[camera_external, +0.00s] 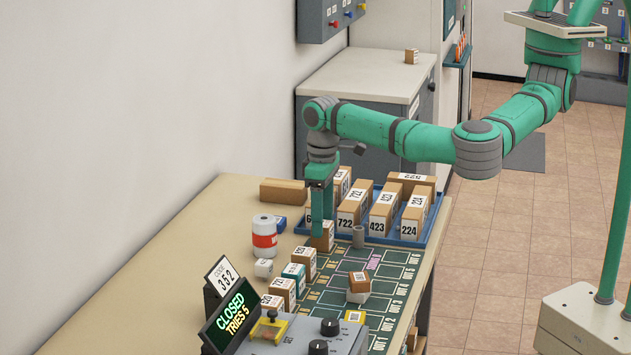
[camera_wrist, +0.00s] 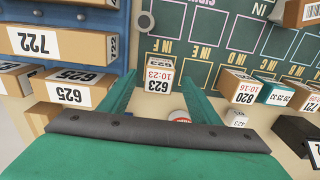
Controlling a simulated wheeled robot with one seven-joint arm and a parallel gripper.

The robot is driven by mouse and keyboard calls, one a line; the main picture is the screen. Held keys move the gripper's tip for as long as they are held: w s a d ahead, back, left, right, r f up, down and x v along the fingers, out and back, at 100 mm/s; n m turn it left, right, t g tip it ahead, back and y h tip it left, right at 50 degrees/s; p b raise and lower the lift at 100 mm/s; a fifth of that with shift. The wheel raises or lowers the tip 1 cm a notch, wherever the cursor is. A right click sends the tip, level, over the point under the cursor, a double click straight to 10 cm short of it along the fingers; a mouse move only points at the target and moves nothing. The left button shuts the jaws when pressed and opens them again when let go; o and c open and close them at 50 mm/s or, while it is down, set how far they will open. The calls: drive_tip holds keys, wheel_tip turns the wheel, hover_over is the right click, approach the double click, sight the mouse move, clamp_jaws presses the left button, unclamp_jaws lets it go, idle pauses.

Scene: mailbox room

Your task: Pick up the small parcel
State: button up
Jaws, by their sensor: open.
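A small brown parcel (camera_external: 323,240) with a white label stands at the far left corner of the green mat. In the wrist view the small parcel (camera_wrist: 160,77), marked 623 and 10-23, shows between my two green fingers. My gripper (camera_external: 321,212) points down over it with its fingers open. In the wrist view my gripper (camera_wrist: 158,92) has a finger on each side of the parcel; I cannot tell whether either touches it. The fingers partly hide the parcel in the external view.
A blue tray (camera_external: 430,225) of tall numbered boxes stands just right of and behind my gripper. A red-and-white can (camera_external: 264,238) stands to the left. More small parcels (camera_external: 283,292) line the mat's left edge; another stack (camera_external: 359,287) sits on the mat (camera_external: 395,271).

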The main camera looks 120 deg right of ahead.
sight(325, 243)
drive_tip(key=shift+d+f, duration=0.1)
drive_tip(key=shift+f, duration=2.1)
drive_tip(key=c, duration=1.2)
drive_tip(key=shift+r, duration=0.1)
